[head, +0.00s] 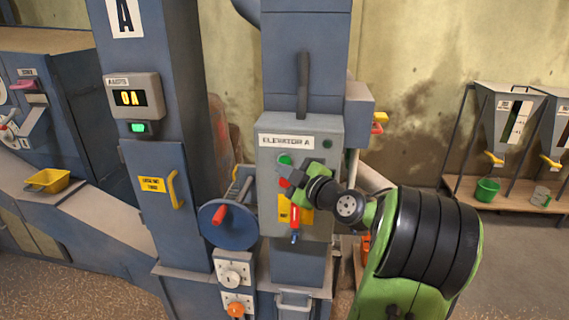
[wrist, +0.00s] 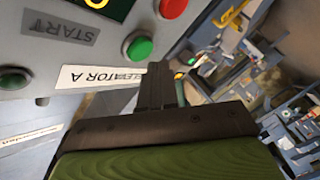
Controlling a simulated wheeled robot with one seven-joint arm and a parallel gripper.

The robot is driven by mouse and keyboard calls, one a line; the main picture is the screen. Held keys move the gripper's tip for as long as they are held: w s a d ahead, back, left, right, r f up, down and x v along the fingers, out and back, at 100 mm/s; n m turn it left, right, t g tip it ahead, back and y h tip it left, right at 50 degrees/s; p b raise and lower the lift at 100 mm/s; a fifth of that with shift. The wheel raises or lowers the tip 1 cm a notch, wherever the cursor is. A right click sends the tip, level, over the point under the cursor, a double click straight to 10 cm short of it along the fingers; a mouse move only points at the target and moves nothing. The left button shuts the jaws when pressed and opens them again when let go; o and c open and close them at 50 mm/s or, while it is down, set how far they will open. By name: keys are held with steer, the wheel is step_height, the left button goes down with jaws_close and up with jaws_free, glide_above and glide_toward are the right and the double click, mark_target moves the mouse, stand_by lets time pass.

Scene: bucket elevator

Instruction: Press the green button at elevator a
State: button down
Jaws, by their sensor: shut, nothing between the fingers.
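The grey control panel labelled ELEVATOR A (head: 268,203) is on the blue-grey column in the middle of the head view. Its green button (head: 285,160) is at the upper left, just below the label. In the wrist view the green button (wrist: 139,47) stands out from the panel, with a START label (wrist: 60,33) on the left. My gripper (head: 293,178) is shut and empty in front of the panel, just below and right of the green button in the head view. In the wrist view the shut fingers (wrist: 161,82) are close to the button, with a visible gap.
A red button (wrist: 173,8) is near the green one. Below are a red-handled lever (head: 295,225) and a blue handwheel (head: 229,225). A display reading 0A (head: 130,98) is on the column at left. Open floor lies at the right.

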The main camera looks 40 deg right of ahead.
steer(key=shift+w+d+b, duration=0.3)
steer(key=shift+d+b, duration=0.05)
steer(key=shift+w+d, duration=0.25)
steer(key=shift+d, duration=0.15)
stand_by(0.8)
steer(key=shift+s+a+b, duration=0.1)
steer(key=shift+b, duration=0.25)
steer(key=shift+s+a+b, duration=0.4)
steer(key=shift+a+b, duration=0.2)
steer(key=shift+b, duration=0.15)
steer(key=s+a+b, duration=0.1)
steer(key=a+b, duration=0.1)
steer(key=s+a+b, duration=0.1)
steer(key=s+a, duration=0.1)
steer(key=shift+b, duration=0.4)
